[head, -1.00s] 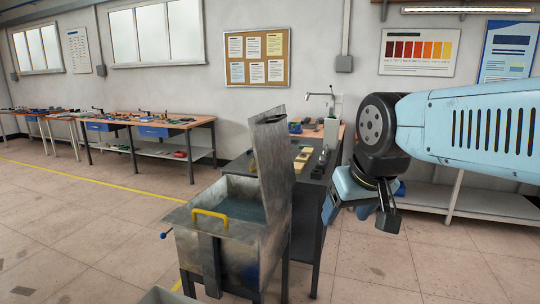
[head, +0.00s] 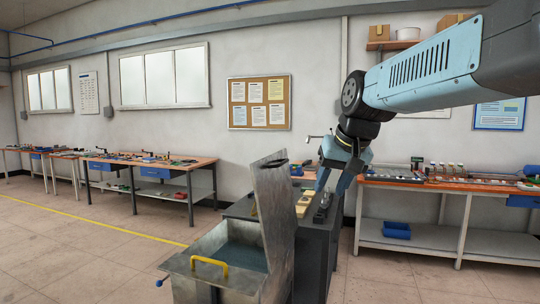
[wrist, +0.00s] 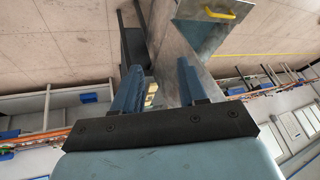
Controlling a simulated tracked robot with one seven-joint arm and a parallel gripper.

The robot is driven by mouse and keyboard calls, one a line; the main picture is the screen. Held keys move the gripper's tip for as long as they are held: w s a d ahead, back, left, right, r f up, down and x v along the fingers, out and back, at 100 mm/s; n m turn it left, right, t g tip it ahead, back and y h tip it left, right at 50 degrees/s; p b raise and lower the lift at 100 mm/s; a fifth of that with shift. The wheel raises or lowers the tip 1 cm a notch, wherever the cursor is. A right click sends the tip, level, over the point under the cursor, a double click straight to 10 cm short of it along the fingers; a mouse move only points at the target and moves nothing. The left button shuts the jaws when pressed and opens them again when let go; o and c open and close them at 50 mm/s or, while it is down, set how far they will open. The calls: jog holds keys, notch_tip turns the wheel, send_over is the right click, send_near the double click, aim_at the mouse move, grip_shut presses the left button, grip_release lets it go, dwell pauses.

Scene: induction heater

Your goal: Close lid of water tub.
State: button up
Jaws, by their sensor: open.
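The metal water tub (head: 215,280) stands at the lower middle of the head view, with water (head: 244,256) inside and a yellow handle (head: 209,264) at its front rim. Its lid (head: 274,215) stands raised, nearly upright, along the tub's right side. My gripper (head: 333,182) is to the right of the lid, over the dark bench, pointing down. In the wrist view my gripper (wrist: 160,88) has two blue fingers spread apart with nothing held between them. The lid (wrist: 180,70) shows beyond the fingers, and the tub's yellow handle (wrist: 219,13) is at the top. Contact with the lid cannot be told.
A dark bench (head: 318,240) with small items stands right behind the tub. A long workbench (head: 455,187) with a blue bin (head: 397,230) is at the right, another workbench (head: 150,164) at the back left. The floor (head: 90,260) left of the tub is clear.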

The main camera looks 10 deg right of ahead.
jog(key=w+r, duration=0.2)
jog(key=w, duration=0.4)
jog(key=w+d+r+m, duration=0.1)
jog(key=w+r, duration=0.2)
jog(key=w, duration=0.3)
jog(key=w+d+r+m, duration=0.1)
jog(key=w+r, duration=0.2)
jog(key=w, duration=0.3)
jog(key=shift+w+y, duration=0.15)
jog(key=shift+y, duration=0.25)
grip_shut()
jog(key=m, duration=0.1)
send_over(270, 160)
jog(key=s+d, duration=0.4)
jog(key=d, duration=0.1)
notch_tip(270, 160, down, 6)
jog(key=shift+t, duration=0.4)
jog(key=shift+w+a+f, duration=0.2)
jog(key=shift+w+a, duration=0.1)
jog(key=shift+a, duration=0.35)
jog(key=shift+w+a+f, duration=0.2)
jog(key=shift+w+a, duration=0.15)
jog(key=shift+a, duration=0.25)
jog(key=shift+w+a+f, duration=0.2)
jog(key=shift+w+a, duration=0.1)
jog(key=shift+a, duration=0.35)
